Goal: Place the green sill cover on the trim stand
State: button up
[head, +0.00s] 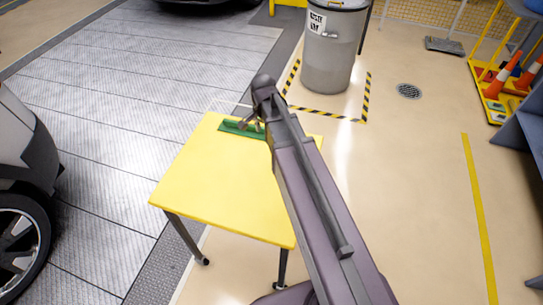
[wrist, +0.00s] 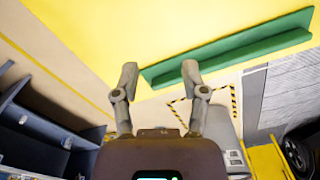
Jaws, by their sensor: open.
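The green sill cover (head: 236,129) is a long, narrow strip with a raised lip. It lies at the far edge of a yellow-topped table (head: 215,190). In the wrist view the sill cover (wrist: 245,40) runs diagonally along the edge of the yellow top (wrist: 140,30). My gripper (head: 252,122) is at the cover in the head view, and my arm hides the cover's right end. In the wrist view my gripper (wrist: 160,72) has its two fingers apart. One fingertip overlaps the cover's near side in the picture; contact cannot be told. I cannot tell which thing is the trim stand.
A grey bin (head: 330,50) stands beyond the table inside yellow-black floor tape. A car (head: 22,190) is at the left edge. A yellow rack with orange cones (head: 497,82) is at the right. The floor right of my arm is clear.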

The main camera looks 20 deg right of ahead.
jog(key=s+n, duration=1.1)
jog(key=shift+s+a, duration=0.35)
